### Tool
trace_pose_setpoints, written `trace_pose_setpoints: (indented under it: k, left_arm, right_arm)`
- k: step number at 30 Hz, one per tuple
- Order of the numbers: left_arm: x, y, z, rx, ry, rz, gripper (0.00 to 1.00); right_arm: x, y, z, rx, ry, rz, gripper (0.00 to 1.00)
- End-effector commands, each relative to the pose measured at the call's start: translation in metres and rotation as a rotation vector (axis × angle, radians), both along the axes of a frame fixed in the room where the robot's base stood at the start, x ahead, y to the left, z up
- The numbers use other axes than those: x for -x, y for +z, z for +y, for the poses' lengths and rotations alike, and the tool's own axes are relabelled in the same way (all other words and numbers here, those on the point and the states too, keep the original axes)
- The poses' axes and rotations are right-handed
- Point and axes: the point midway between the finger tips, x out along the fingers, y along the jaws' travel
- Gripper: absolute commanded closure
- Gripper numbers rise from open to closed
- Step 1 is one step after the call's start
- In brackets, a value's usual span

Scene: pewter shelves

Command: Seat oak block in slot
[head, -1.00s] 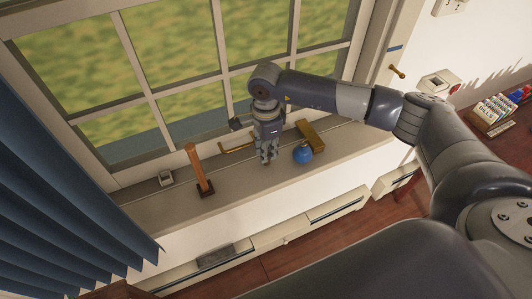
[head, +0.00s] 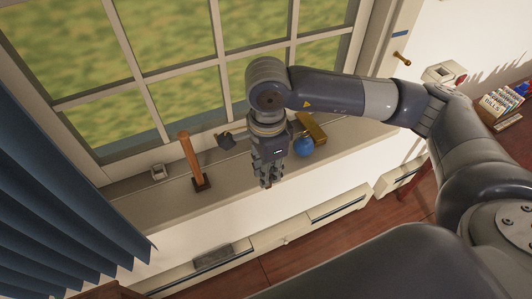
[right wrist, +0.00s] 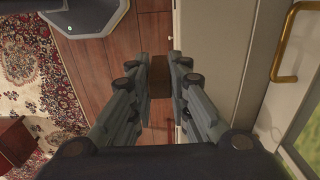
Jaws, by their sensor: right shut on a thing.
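My right gripper (head: 267,183) points down in front of the window sill (head: 228,184). It is shut on a small brown block, which I take to be the oak block (right wrist: 160,76). In the right wrist view the block sits between the fingertips, and the fingers hide its sides. In the head view only a bit of brown shows at the fingertips. I cannot make out a slot for certain. A tall orange-brown wooden piece (head: 190,155) stands on the sill in a dark base (head: 201,184). My left gripper is out of view.
A blue ball (head: 304,147) and a yellowish-brown block (head: 313,126) lie on the sill just right of my gripper. A small grey item (head: 158,171) is at the far left of the sill. A blue curtain (head: 50,200) hangs left. A brass handle (right wrist: 292,40) is on the window.

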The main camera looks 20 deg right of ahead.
Motion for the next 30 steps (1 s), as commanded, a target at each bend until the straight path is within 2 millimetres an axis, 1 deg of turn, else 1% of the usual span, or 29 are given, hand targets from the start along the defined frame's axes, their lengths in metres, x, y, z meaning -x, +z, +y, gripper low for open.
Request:
trace_pose_setpoints:
  k: [1, 3, 6, 11, 17, 20, 23, 30]
  left_arm:
    - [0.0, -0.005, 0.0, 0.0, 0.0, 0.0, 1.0]
    - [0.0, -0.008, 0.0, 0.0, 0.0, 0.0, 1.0]
    - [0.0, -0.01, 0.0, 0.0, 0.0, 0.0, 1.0]
    - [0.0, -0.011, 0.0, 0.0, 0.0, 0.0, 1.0]
    - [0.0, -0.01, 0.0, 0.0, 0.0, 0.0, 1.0]
    - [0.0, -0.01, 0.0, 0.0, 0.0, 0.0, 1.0]
    - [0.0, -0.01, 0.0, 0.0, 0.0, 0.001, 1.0]
    - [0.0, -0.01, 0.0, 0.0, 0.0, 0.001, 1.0]
  right_arm:
    - [0.008, -0.001, 0.004, -0.001, 0.005, -0.003, 1.0]
    - [0.018, 0.0, 0.007, 0.0, 0.004, -0.003, 1.0]
    - [0.028, 0.002, 0.011, -0.001, 0.001, -0.002, 1.0]
    - [0.035, 0.004, 0.013, 0.0, -0.001, -0.002, 1.0]
    - [0.035, 0.005, 0.012, 0.001, 0.042, -0.002, 1.0]
    - [0.034, 0.005, 0.008, 0.001, 0.135, -0.002, 1.0]
    - [0.034, 0.007, 0.004, 0.002, 0.281, -0.001, 1.0]
    - [0.032, 0.01, -0.01, 0.003, 0.686, 0.0, 1.0]
